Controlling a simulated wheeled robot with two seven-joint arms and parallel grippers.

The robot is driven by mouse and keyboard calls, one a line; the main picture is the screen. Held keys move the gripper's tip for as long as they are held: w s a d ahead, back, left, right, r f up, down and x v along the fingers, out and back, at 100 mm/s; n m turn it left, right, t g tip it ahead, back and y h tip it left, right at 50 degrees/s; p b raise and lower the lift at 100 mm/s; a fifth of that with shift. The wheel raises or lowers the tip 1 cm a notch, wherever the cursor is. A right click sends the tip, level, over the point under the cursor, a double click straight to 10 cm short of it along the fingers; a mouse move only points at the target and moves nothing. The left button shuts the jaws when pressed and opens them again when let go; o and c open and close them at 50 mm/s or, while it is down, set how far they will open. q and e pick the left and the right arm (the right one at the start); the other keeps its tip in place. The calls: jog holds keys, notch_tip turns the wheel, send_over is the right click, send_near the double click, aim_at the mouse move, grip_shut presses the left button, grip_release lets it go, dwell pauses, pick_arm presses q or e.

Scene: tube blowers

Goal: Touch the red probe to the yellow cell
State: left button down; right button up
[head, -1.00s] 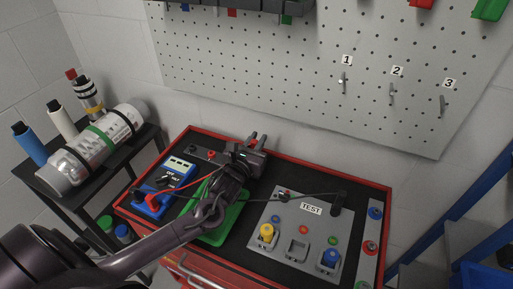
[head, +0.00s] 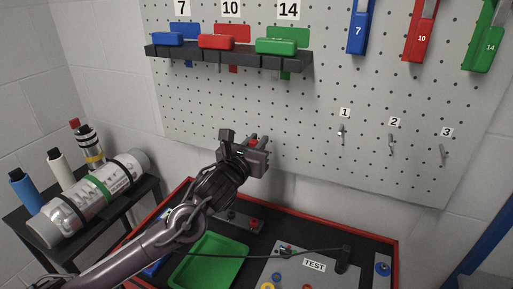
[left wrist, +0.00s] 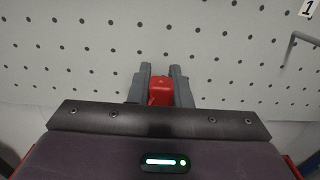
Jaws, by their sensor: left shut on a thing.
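My left gripper (head: 260,142) is raised above the back of the workbench, in front of the pegboard. It is shut on a small red piece, which looks like the red probe (left wrist: 160,92); its tip and lead are not clear. In the left wrist view the red piece sits between the two grey fingers. The yellow cell (head: 268,286) shows only as a sliver at the bottom edge of the head view, on the grey TEST board (head: 290,268). The gripper is well above and away from it. My right gripper is not in view.
A green tray (head: 208,262) lies on the bench left of the TEST board. A black probe (head: 345,258) with a dark cable stands on the board. The pegboard (head: 300,120) with a shelf (head: 230,56) is behind. A cart with a cylinder (head: 95,200) stands at left.

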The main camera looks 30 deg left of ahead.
pick_arm(q)
jog(key=shift+r, duration=0.2)
jog(key=shift+r+p, duration=1.9)
jog(key=shift+r, duration=0.7)
